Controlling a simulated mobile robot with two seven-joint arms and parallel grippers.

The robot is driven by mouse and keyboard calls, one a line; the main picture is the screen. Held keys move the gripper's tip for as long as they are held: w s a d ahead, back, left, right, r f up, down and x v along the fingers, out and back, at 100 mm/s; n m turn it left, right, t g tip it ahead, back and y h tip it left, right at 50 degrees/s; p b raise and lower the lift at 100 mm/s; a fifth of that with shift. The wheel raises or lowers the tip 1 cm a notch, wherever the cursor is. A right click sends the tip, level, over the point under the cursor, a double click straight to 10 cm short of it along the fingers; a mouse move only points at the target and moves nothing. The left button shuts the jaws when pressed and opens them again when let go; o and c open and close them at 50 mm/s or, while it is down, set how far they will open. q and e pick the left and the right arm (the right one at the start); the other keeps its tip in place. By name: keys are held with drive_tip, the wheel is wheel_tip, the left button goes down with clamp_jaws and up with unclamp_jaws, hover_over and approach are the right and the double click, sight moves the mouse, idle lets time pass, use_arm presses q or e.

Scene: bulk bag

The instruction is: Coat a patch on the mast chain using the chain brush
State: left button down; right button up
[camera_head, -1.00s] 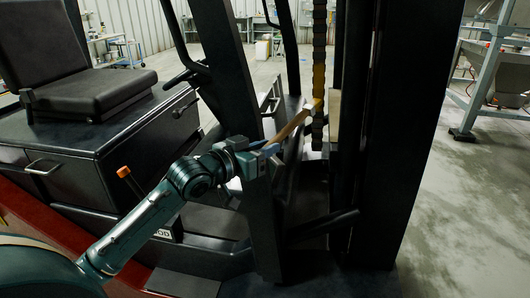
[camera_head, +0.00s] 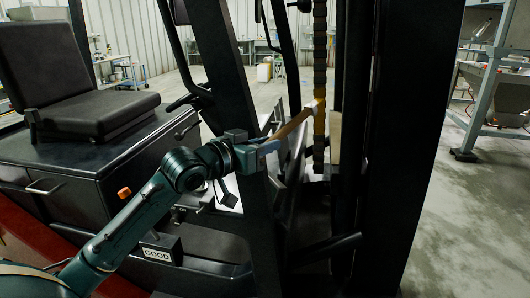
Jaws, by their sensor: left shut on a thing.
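The mast chain (camera_head: 319,60) hangs upright as a dark linked strip beside the mast. An amber-coloured stretch (camera_head: 319,122) shows on it around the height of the brush. The chain brush (camera_head: 293,124) has a wooden handle and slants up to the right. Its pale head end (camera_head: 312,107) is at the chain's left edge and appears to touch it, though the exact contact is too small to tell. My left gripper (camera_head: 266,148) is shut on the lower end of the handle. My right gripper is not in view.
A black forklift post (camera_head: 236,90) stands close by my left gripper. The thick dark mast (camera_head: 408,120) rises right of the chain. The seat (camera_head: 85,105) and a black cabinet (camera_head: 60,170) are at left. Open floor (camera_head: 440,220) lies at right.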

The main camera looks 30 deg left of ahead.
use_arm(q)
drive_tip(key=shift+a+r, duration=0.2)
drive_tip(key=shift+r, duration=1.6)
drive_tip(key=shift+d+f+b, duration=0.15)
drive_tip(key=shift+f+b, duration=0.55)
drive_tip(key=shift+f, duration=0.9)
drive_tip(key=shift+d+f+b, duration=0.1)
drive_tip(key=shift+f+b, duration=0.6)
drive_tip(key=shift+f, duration=0.9)
wheel_tip(320, 180, down, 8)
drive_tip(key=b, duration=0.3)
drive_tip(key=shift+d, duration=0.25)
drive_tip(key=s, duration=0.2)
drive_tip(key=s+d, duration=0.1)
drive_tip(key=s+p, duration=0.1)
drive_tip(key=s, duration=0.1)
drive_tip(key=shift+s+d+r, duration=0.1)
drive_tip(key=shift+s+d, duration=0.2)
drive_tip(key=shift+d, duration=0.05)
